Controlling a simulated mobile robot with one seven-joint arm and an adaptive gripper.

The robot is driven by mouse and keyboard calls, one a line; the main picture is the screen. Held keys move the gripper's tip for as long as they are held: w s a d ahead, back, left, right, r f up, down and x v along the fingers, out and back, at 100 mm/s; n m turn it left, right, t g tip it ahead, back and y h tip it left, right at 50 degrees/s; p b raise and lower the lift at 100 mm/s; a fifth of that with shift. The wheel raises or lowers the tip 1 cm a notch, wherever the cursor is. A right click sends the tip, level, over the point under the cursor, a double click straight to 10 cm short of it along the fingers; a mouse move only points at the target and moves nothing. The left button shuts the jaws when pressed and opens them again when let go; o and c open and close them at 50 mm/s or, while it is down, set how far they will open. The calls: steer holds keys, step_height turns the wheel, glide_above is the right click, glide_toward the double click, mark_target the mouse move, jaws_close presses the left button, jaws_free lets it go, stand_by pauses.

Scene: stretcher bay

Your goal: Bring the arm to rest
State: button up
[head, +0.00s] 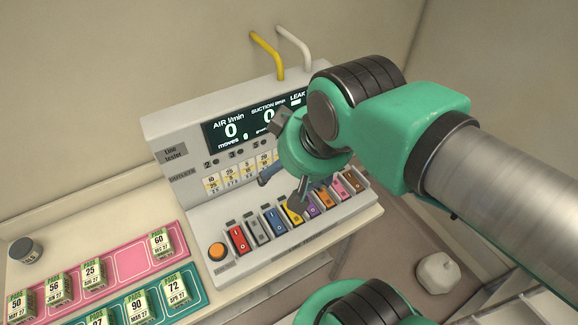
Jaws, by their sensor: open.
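My gripper (299,196) is at the end of my green and silver arm, in the middle of the head view. It is over the row of coloured switches on the line tester (165,129), near the yellow switch (292,213). My wrist hides part of its fingers and part of the tester's front. It is open, and I see nothing held in it. I cannot tell whether a fingertip touches a switch.
The tester's screen (230,130) shows zeros. An orange button (217,251) is left of the switches. Pads boxes stand on a pink mat (125,254) and a teal mat (185,268). A grey round tin (25,250) is far left. A whitish lump (438,274) lies lower right.

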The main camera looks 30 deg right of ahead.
step_height(320, 180, down, 6)
steer(key=b, duration=0.6)
steer(key=shift+r, duration=0.15)
stand_by(1.2)
